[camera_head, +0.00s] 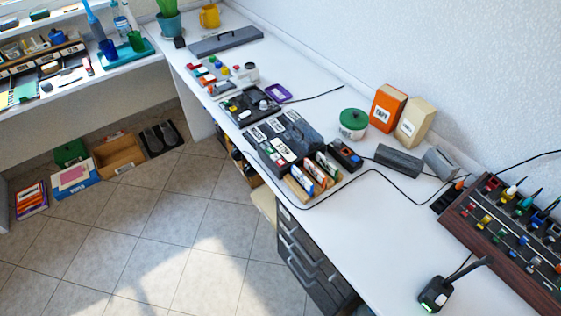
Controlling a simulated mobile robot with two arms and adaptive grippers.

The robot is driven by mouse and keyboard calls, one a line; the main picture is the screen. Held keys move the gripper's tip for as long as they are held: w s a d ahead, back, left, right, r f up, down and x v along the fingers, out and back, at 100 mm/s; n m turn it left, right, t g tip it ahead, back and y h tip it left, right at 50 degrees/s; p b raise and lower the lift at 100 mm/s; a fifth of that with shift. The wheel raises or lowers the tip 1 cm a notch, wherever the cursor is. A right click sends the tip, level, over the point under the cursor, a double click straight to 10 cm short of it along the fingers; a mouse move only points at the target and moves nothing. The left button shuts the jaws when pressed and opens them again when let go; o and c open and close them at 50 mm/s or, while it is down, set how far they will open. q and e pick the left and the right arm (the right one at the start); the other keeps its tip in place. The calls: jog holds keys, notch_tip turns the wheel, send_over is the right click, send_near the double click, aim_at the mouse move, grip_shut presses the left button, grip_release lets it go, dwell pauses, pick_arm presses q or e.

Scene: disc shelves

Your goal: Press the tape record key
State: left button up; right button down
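A dark box-shaped device (308,131) that looks like the tape machine sits on the white desk near the middle of the view. Large pale labelled keys (283,150) line its front left side. One label seems to read STOP; the others are too small to read, so I cannot tell which key is record. Another black device (252,106) with a round knob lies just behind it to the left. Neither of my grippers shows in the view.
A rack of small cartons (322,171) stands right of the keys. A black cable runs across the desk. A control panel (505,228) with coloured knobs is at right. A green-lidded jar (352,124) and boxes (388,106) stand by the wall.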

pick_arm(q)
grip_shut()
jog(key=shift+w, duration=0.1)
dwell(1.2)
